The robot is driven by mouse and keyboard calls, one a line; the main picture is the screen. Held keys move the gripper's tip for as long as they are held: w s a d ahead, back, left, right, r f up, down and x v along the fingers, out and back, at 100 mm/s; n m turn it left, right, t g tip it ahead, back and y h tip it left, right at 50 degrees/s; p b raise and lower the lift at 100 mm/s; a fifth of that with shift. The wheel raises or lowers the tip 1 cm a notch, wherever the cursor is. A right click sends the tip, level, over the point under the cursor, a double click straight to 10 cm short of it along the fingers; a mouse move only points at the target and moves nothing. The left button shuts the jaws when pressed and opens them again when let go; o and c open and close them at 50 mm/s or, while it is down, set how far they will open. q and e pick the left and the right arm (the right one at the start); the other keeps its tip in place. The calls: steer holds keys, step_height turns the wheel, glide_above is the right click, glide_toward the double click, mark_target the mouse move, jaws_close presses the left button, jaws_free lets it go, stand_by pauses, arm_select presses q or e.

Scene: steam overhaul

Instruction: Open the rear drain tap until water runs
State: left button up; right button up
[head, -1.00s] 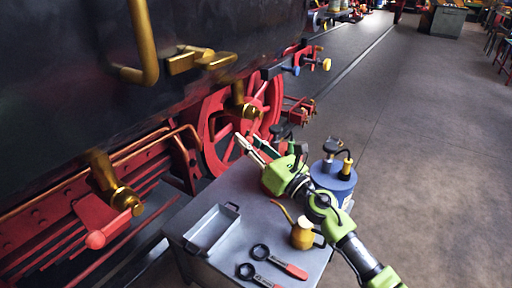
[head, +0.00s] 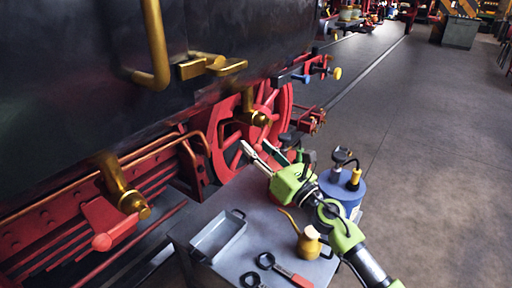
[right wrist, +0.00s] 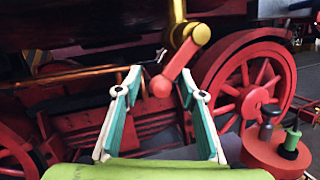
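Two brass drain taps show under the dark locomotive side in the head view: a near one (head: 122,190) with a red lever (head: 112,222), and a farther one (head: 252,114) in front of the red wheel. I cannot tell which is called rear. My right gripper (head: 256,148) is open and empty, pointing at the locomotive beyond the grey table. In the right wrist view its fingers (right wrist: 160,82) stand apart, and a brass tap (right wrist: 190,33) with a red lever (right wrist: 174,68) shows ahead between and above the tips, apart from them. My left gripper is not in view.
Red spoked wheels (right wrist: 245,85) stand beyond.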

steer(key=v, duration=1.2)
steer(key=shift+a, duration=0.1)
stand_by(0.4)
